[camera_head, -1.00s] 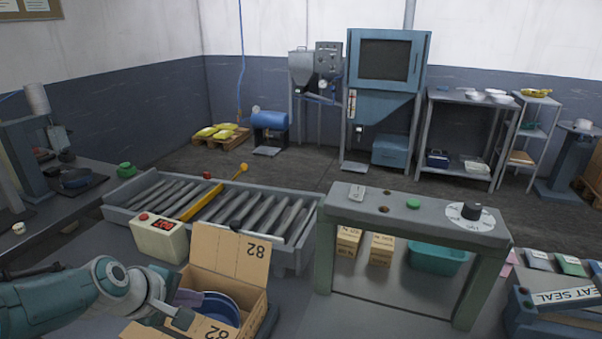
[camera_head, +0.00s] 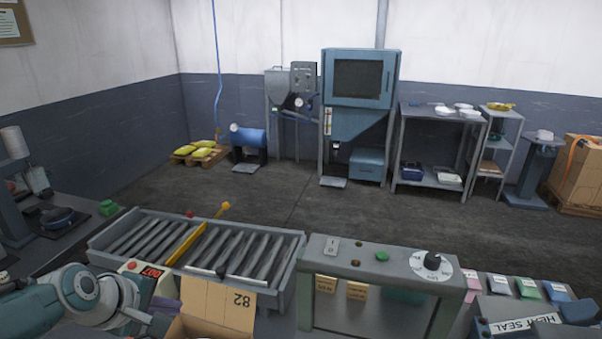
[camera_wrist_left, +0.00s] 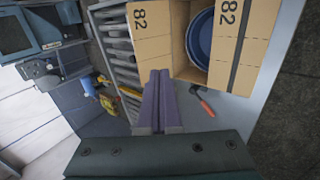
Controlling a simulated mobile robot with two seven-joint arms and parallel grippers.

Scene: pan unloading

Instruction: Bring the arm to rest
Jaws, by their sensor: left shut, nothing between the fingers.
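My left gripper (camera_head: 160,324) is at the lower left of the head view, beside the open cardboard box marked 82 (camera_head: 215,305). Its two fingers are together and empty, as the left wrist view (camera_wrist_left: 160,100) shows. In that view the box (camera_wrist_left: 153,32) lies beyond the fingertips, with a round blue pan (camera_wrist_left: 200,35) partly visible inside it. The fingers look clear of the pan. The head view cuts off the box's lower part, so the pan is hidden there. My right gripper is not in view.
A roller conveyor (camera_head: 288,272) with a yellow bar lies behind the box. A grey control console (camera_head: 400,262) stands to its right. A red-handled tool (camera_wrist_left: 203,101) lies beside the box. Open floor (camera_head: 290,205) stretches behind the conveyor.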

